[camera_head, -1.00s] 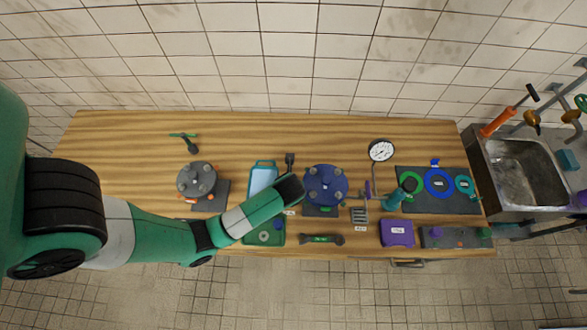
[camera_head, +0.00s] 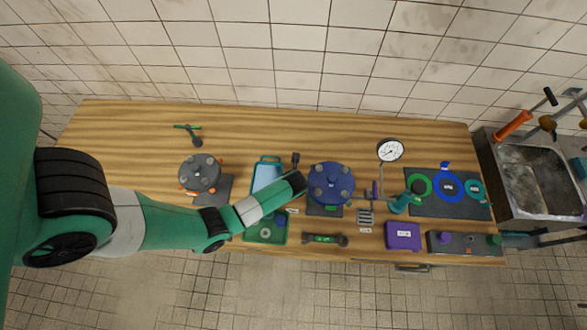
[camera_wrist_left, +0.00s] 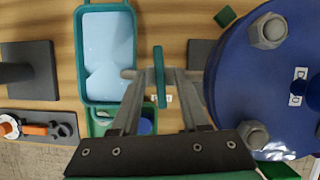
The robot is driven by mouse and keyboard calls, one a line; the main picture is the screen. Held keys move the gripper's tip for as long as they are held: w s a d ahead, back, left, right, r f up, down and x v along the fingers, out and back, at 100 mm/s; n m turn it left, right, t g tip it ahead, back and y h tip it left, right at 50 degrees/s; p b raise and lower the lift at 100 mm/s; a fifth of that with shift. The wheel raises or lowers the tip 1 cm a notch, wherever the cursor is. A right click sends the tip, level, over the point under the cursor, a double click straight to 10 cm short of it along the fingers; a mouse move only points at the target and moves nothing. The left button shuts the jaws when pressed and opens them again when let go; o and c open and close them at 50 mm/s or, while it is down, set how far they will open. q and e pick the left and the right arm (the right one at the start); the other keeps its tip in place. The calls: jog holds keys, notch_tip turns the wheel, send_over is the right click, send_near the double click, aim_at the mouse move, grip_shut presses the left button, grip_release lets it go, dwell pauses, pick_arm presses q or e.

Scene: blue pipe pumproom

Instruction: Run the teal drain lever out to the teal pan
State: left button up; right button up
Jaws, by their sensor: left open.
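In the left wrist view the teal drain lever (camera_wrist_left: 159,80) is a narrow upright bar beside the blue round housing (camera_wrist_left: 265,75). My left gripper (camera_wrist_left: 160,74) is open. Its two fingers stand on either side of the lever, with a gap to each; whether the lever is at fingertip depth I cannot tell. The teal pan (camera_wrist_left: 83,50), with a pale blue inside, lies left of the lever. In the head view the pan (camera_head: 258,178) lies left of the blue housing (camera_head: 331,183); my left wrist covers the lever and fingers. My right gripper is not in view.
A green tray (camera_head: 250,238) sits in front of the pan. A grey flanged housing (camera_head: 199,172) stands left of it. A wrench-like tool (camera_head: 324,239), a purple box (camera_head: 403,236) and a pressure gauge (camera_head: 390,150) lie to the right.

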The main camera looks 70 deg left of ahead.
pick_arm(q)
grip_shut()
jog(key=shift+s+r+m+p, duration=0.1)
jog(key=shift+r+m+p, duration=0.1)
jog(key=shift+m+p, duration=0.4)
jog(key=shift+p, duration=0.35)
jog(key=shift+f, duration=0.15)
grip_release()
jog(key=shift+t, duration=0.3)
